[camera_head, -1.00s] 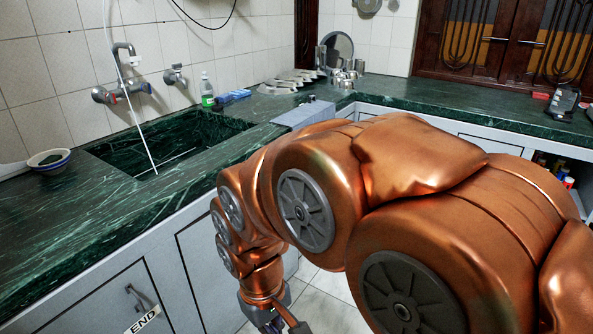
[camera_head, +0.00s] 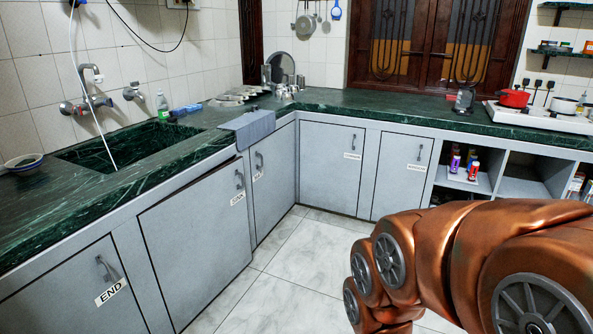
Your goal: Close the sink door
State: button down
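The sink door (camera_head: 195,235) is a grey cabinet door below the green marble counter, under the sink basin (camera_head: 125,147). It has a handle (camera_head: 239,180) and a small white label (camera_head: 237,198) near its right edge. A dark line runs along its top edge. The door looks nearly flush with the cabinet front; I cannot tell whether a small gap is left at its right edge. My copper arm is at the lower right, apart from the door. My gripper is below the picture edge and out of view.
The neighbouring doors, one labelled END (camera_head: 111,292), look shut. A grey cloth (camera_head: 248,128) hangs over the counter edge. Open shelves (camera_head: 490,172) hold small bottles at right. The tiled floor (camera_head: 300,265) between the cabinets and my arm is clear.

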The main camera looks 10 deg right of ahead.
aim_at(196, 238)
jog(key=z, duration=0.55)
jog(key=i, duration=1.55)
jog(key=u, duration=1.2)
jog(key=i, duration=0.6)
jog(key=u, duration=0.6)
